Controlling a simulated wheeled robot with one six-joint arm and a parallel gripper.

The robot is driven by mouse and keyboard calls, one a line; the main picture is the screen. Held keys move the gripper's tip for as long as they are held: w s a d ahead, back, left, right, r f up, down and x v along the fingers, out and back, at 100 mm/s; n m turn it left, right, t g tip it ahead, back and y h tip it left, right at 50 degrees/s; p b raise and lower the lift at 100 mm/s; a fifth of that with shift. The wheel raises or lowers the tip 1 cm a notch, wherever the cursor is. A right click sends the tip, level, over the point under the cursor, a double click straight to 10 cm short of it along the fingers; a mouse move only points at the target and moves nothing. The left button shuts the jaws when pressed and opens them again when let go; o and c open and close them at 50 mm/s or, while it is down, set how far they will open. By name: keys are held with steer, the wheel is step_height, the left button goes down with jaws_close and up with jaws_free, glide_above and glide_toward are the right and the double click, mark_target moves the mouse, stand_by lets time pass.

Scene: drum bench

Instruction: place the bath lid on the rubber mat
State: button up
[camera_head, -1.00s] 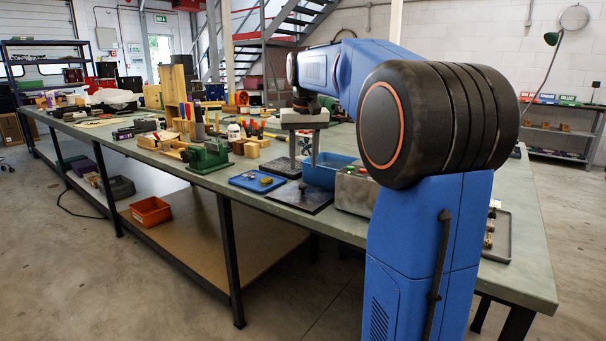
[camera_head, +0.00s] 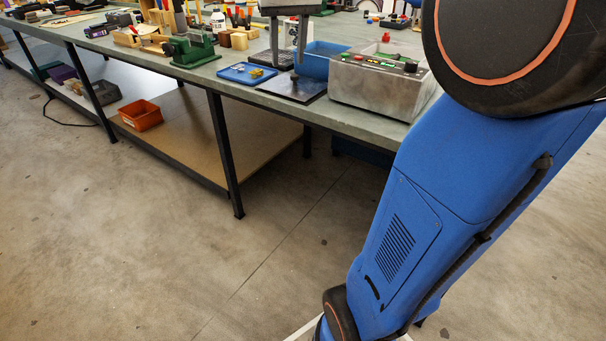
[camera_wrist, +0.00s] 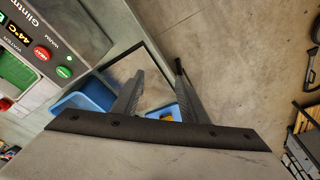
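The bath (camera_head: 385,87) is a metal box with a green-lit control panel, right of the blue bin on the bench. A red knob (camera_head: 386,37) stands at its top, seemingly that of the bath lid; the lid's plate cannot be made out. The rubber mat (camera_head: 310,89) is a flat dark square left of the bath, and looks bare. My gripper (camera_head: 286,58) points down above the mat, fingers apart and nothing between them. In the wrist view its open fingers (camera_wrist: 158,70) show over the mat (camera_wrist: 122,68), with the bath's panel (camera_wrist: 62,40) at upper left.
A blue bin (camera_head: 318,66) stands behind the mat, beside the bath. A blue tray (camera_head: 240,70) with small yellow items lies left of the mat. A green vise (camera_head: 192,50) and wooden blocks (camera_head: 238,40) stand further left. The bench's front edge is close to mat and bath.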

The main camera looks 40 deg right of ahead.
steer(key=s+a+f+n+t, duration=0.1)
steer(key=s+a+f+n, duration=0.1)
steer(key=s+a+f, duration=0.4)
steer(key=s+a+f+n+t, duration=0.1)
steer(key=s+a+f, duration=0.5)
steer(key=s+f, duration=1)
steer(key=shift+s+f+n+t+y, duration=0.3)
steer(key=shift+s+n+y, duration=0.1)
steer(key=shift+s, duration=0.45)
steer(key=shift+a, duration=0.1)
